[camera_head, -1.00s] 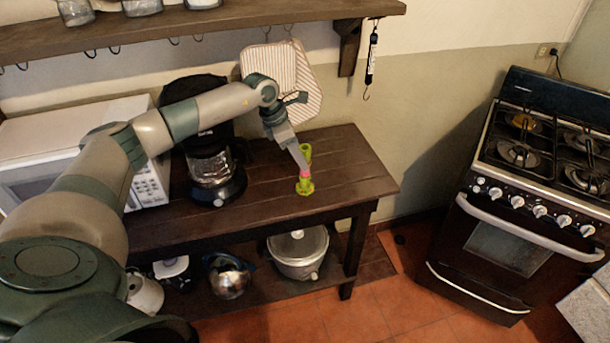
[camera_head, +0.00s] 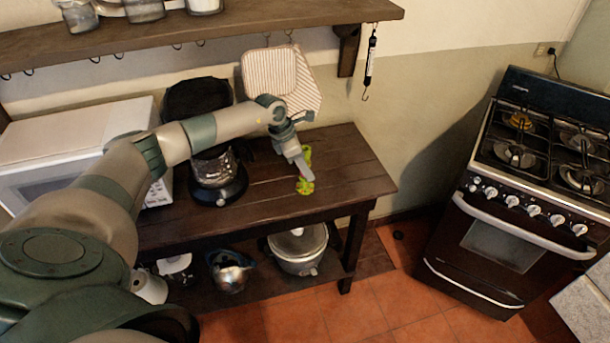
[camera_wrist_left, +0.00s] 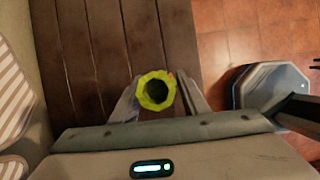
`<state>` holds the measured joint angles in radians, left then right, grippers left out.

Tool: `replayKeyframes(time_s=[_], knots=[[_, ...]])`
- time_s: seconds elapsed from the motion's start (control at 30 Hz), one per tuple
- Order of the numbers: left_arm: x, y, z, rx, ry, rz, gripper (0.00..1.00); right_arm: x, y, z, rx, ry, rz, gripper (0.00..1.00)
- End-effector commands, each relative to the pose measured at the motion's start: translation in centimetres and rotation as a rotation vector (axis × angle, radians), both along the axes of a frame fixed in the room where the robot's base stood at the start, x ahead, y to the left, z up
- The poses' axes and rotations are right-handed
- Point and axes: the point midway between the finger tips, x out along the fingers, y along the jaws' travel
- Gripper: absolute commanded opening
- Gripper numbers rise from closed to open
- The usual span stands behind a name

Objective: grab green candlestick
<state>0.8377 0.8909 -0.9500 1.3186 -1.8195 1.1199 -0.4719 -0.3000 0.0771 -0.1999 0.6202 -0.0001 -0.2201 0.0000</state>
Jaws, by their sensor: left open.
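The green candlestick (camera_head: 305,187) stands on the dark wooden table (camera_head: 350,172), near its right end. In the head view my left gripper (camera_head: 306,172) comes down over it and hides much of it. In the left wrist view the candlestick's yellow-green round top (camera_wrist_left: 155,90) with a dark hole shows from above. It lies between the two fingers of my left gripper (camera_wrist_left: 160,100), which are apart on either side of it. A small pink-red spot shows at the edge of its top. I cannot tell whether a finger touches it. My right gripper is not in view.
A coffee maker (camera_head: 215,170) and a white microwave (camera_head: 75,150) stand on the table to the left. Striped pot holders (camera_head: 270,75) hang behind the gripper. A wall shelf (camera_head: 250,14) is above. A pot (camera_head: 298,250) sits below. The table's right end is clear.

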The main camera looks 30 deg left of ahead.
Motion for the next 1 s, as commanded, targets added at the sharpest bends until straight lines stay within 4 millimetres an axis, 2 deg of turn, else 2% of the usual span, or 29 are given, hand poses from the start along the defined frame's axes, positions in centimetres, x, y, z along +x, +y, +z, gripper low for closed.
replayKeyframes(time_s=[0.3,0.33,0.4,0.5,0.87,1.0], knots=[[0.00,0.02,0.03,0.000,0.000,0.000,0.41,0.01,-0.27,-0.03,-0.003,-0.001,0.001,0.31],[0.01,0.01,0.03,0.000,0.000,0.000,0.36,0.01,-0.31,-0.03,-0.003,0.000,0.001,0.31],[0.01,0.01,0.03,0.000,0.000,0.000,0.20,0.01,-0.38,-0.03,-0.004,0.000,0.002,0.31],[0.00,0.01,0.04,0.000,0.000,0.001,0.00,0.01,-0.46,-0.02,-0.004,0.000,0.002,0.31],[0.06,0.02,0.21,-0.001,-0.002,0.000,0.00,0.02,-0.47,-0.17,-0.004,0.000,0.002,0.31],[0.13,0.02,0.84,-0.001,-0.003,0.001,0.00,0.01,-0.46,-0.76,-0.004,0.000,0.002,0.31]])
